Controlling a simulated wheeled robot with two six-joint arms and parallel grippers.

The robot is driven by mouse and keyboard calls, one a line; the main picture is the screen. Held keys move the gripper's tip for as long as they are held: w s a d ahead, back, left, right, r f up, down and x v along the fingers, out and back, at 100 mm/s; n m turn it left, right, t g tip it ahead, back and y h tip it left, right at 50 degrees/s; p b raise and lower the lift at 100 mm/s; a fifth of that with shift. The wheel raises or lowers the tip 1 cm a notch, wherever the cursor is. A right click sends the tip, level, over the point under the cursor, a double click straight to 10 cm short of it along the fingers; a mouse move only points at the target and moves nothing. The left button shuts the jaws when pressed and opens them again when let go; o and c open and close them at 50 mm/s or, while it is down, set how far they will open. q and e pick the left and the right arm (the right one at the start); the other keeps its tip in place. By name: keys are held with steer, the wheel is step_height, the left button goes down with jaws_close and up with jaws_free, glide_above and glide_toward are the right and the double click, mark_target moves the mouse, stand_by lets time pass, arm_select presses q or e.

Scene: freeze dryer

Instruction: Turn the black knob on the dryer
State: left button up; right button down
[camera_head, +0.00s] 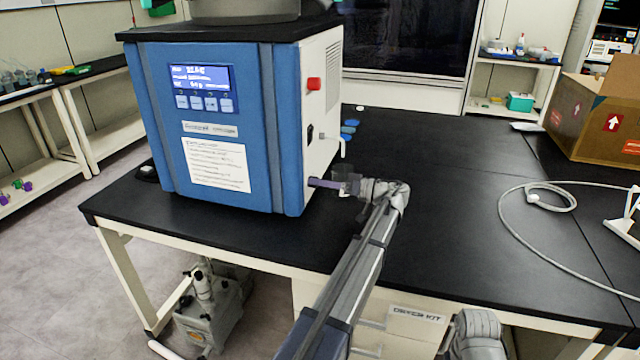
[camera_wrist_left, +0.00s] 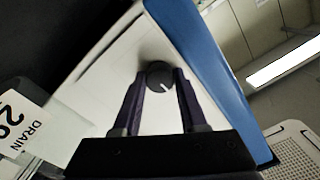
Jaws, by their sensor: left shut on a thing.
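The blue and white freeze dryer (camera_head: 264,110) stands on the black table at the left. Its black knob (camera_wrist_left: 159,75) is round with a white pointer line and sits on the white side panel, showing in the left wrist view. My left gripper (camera_head: 312,183) reaches the lower part of that side panel. In the left wrist view its two dark fingers (camera_wrist_left: 160,80) are closed on opposite sides of the knob. The white line points down and slightly right in that view. In the head view the knob is hidden by the fingers. My right gripper is not in view.
A red switch (camera_head: 314,84) and a white bent spout (camera_head: 340,142) are on the dryer's side, above the gripper. A cardboard box (camera_head: 590,115) and a pale hose (camera_head: 505,215) are at the right. The table middle is clear. A "DRAIN" label (camera_wrist_left: 22,125) shows in the wrist view.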

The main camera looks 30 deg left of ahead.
arm_select(q)
jaws_close()
steer(key=shift+m, duration=0.3)
steer(key=shift+f+m, duration=0.1)
steer(key=shift+m, duration=8.3)
steer(key=o, duration=1)
jaws_free()
